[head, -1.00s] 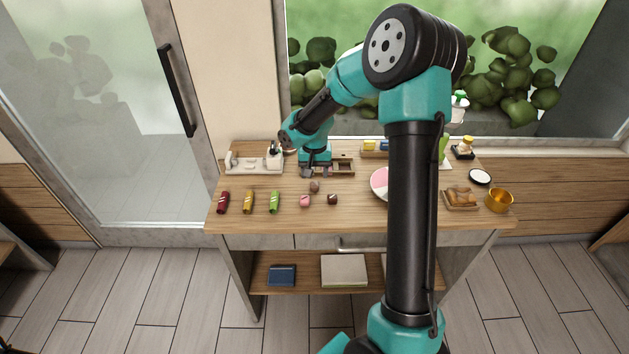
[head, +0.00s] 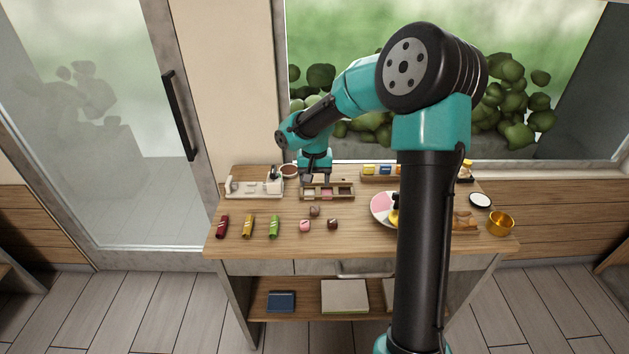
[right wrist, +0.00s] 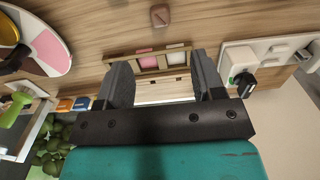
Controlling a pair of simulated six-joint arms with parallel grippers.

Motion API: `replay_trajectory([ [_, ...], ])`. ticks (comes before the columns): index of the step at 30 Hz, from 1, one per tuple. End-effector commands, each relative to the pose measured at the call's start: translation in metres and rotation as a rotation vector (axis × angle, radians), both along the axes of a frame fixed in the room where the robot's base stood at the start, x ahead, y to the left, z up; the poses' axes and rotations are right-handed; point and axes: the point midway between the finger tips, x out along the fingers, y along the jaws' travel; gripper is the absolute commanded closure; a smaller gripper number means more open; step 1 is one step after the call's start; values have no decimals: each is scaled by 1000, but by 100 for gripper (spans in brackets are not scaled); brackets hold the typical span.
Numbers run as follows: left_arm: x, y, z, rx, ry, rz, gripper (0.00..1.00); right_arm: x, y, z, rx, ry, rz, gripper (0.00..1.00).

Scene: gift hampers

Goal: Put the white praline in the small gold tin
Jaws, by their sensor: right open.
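No separate white praline can be made out. The wooden divided tray (head: 346,198) has a pale, a pink and a dark compartment; the right wrist view shows pink and whitish patches in this tray (right wrist: 111,60), and I cannot tell whether the whitish one is a praline. My right gripper (head: 314,181) is open, just above and behind the tray; in the right wrist view its fingers (right wrist: 162,80) are apart, with the tray beyond them. A gold tin (head: 501,223) stands open at the table's right end. My left gripper is not in view.
Brown (head: 314,211), pink (head: 305,226) and dark (head: 332,224) pralines lie in front of the tray. Red (head: 222,227), yellow (head: 248,227) and green (head: 274,227) rolls lie left. A white holder (head: 243,190) stands back left. My arm partly hides a round plate (head: 381,203).

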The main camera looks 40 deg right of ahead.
Motion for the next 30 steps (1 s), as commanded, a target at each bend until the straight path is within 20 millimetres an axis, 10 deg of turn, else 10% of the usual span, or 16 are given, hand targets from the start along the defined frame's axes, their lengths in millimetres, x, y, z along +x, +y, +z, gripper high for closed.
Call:
replay_trajectory([
  [7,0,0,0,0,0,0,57,0,0,4,-1,-1,0,37],
  [15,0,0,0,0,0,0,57,-1,1,54,0,0,-1,37],
  [30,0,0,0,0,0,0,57,-2,1,28,0,5,1,37],
])
